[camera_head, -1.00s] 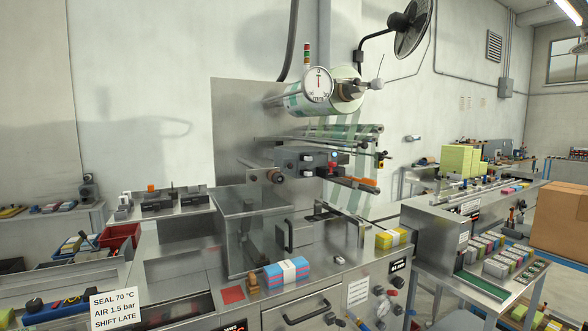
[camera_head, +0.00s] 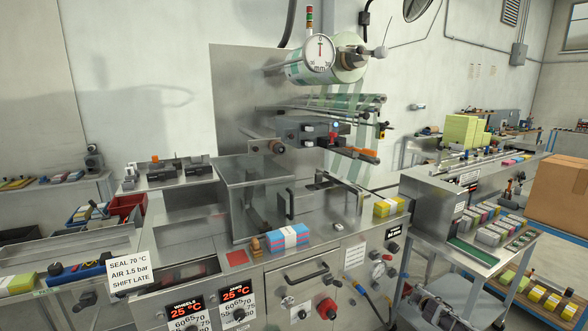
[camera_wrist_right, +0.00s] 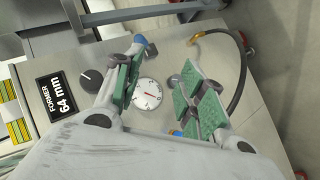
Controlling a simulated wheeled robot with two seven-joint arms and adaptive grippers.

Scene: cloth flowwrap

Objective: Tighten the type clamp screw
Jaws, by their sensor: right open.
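I cannot pick out the type clamp screw in either view. The wrapping machine's steel plate (camera_head: 232,110) stands at the centre of the head view, with a film roll (camera_head: 347,62) and a round dial (camera_head: 319,52) at its top. Dark units with small knobs (camera_head: 308,131) sit below the film rollers. In the right wrist view my right gripper (camera_wrist_right: 168,92) is open and empty, its green-padded fingers spread above the machine's front panel. A round gauge (camera_wrist_right: 147,94) shows between the fingers, apart from them as far as I can tell. My left gripper is not in view.
A black knob (camera_wrist_right: 90,82) and the "FORMER 64 mm" display (camera_wrist_right: 63,93) lie left of the fingers. A dark hose (camera_wrist_right: 240,75) curves on the right. A blue-pink pack (camera_head: 289,238) and yellow packs (camera_head: 388,207) lie on the machine top.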

